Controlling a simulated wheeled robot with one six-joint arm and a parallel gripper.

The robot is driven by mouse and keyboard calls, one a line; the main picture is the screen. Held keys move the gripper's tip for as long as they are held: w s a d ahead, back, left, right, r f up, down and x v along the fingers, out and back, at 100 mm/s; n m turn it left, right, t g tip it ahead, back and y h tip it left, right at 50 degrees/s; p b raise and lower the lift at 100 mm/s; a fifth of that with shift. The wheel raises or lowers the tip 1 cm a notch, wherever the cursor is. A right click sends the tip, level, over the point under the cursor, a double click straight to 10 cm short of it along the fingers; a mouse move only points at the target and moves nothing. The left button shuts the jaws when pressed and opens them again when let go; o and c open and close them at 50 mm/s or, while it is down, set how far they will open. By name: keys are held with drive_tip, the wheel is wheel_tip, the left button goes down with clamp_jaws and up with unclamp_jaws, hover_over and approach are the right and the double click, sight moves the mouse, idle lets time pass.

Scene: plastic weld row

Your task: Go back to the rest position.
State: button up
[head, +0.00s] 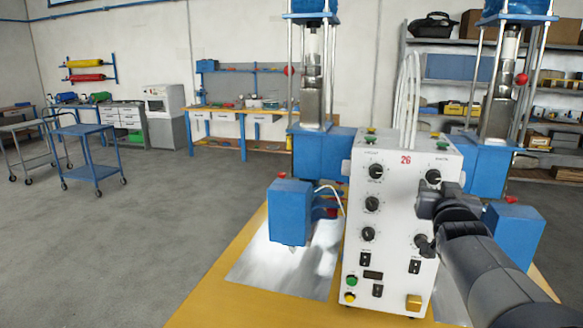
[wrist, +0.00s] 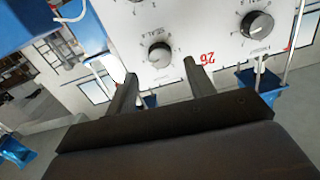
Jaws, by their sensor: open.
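My gripper (wrist: 158,78) is open in the wrist view, its two dark fingers apart with nothing between them. The fingers point at the white control box (wrist: 205,25), which appears upside down there, with black knobs and a red 26. In the head view, my dark arm reaches in from the lower right. Its end is in front of the right side of the white control box (head: 397,215) and covers part of it. My fingertips cannot be made out clearly in the head view. I cannot tell whether they touch the box.
The box stands on a yellow table (head: 215,302) between blue welding units, one at left (head: 290,212) and one at right (head: 515,232). Metal columns rise behind. A blue cart (head: 88,155), a workbench (head: 240,112) and shelves stand farther back.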

drive_tip(key=v, duration=0.6)
drive_tip(key=p+x, duration=0.1)
drive_tip(key=x, duration=0.9)
drive_tip(key=shift+w, duration=0.15)
drive_tip(key=shift+n, duration=1)
drive_tip(key=n+p, duration=0.2)
drive_tip(key=n, duration=0.1)
drive_tip(key=shift+r+n, duration=0.1)
drive_tip(key=shift+n, duration=0.2)
drive_tip(key=n+p, duration=0.4)
drive_tip(key=n, duration=0.1)
drive_tip(key=shift+r, duration=0.1)
drive_tip(key=b, duration=0.2)
approach(435, 177)
drive_tip(key=shift+f+x, duration=0.2)
drive_tip(key=shift+x, duration=0.95)
